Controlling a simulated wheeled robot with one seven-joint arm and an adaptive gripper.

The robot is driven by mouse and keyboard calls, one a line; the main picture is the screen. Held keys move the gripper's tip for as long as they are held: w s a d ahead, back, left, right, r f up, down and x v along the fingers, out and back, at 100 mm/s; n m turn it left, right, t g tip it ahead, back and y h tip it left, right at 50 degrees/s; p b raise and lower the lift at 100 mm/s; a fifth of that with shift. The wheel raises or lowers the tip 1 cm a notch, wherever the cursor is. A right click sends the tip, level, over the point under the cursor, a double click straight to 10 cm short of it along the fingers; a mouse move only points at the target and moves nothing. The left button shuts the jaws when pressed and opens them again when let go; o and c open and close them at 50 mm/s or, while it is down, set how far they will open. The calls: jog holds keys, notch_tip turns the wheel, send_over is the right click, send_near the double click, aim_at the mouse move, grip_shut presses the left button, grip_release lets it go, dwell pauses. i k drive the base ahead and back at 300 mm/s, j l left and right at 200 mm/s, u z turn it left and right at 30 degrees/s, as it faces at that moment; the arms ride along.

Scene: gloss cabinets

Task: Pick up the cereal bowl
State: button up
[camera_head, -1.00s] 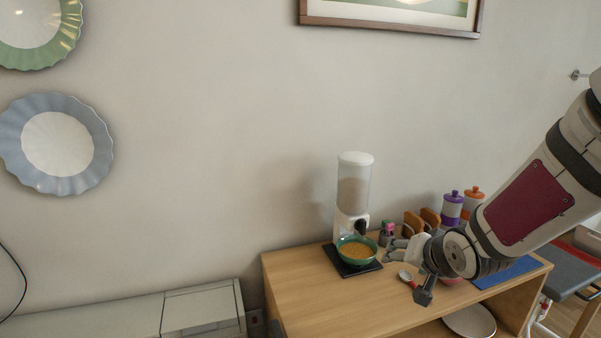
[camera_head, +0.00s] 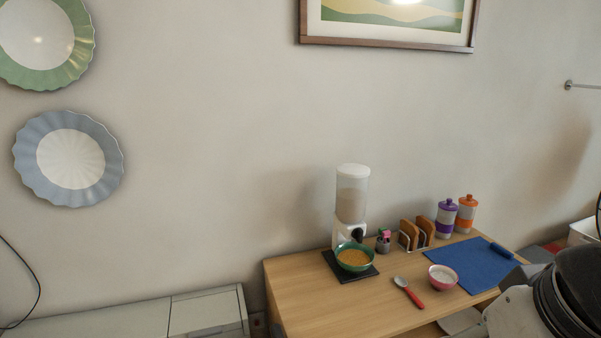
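The cereal bowl, green with orange-brown cereal in it (camera_head: 354,257), stands upright on a black mat (camera_head: 338,272) on the wooden cabinet top. It is right under the spout of a white cereal dispenser with a clear hopper (camera_head: 351,200). A smaller pink bowl with pale contents (camera_head: 442,277) stands to its right. My arm shows only as a dark and grey part at the lower right edge, well apart from the green bowl. My gripper's fingers are out of the picture.
A red-handled spoon (camera_head: 408,291) lies between the bowls. A toast rack (camera_head: 415,234), a small jar (camera_head: 383,241), purple (camera_head: 446,218) and orange (camera_head: 466,213) bottles stand at the back. A blue mat (camera_head: 468,264) lies right. The front left of the cabinet top (camera_head: 310,305) is clear.

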aim_at(354, 257)
jog(key=i+j+z, duration=0.2)
jog(key=j, duration=0.35)
jog(key=i+j+z, duration=0.15)
jog(key=j, duration=0.4)
jog(key=i+j+z, duration=0.2)
jog(key=j, duration=0.4)
jog(key=j+z, duration=0.15)
jog(key=j, duration=0.45)
jog(key=i+j+z, duration=0.2)
jog(key=j, duration=0.4)
jog(key=k, duration=0.05)
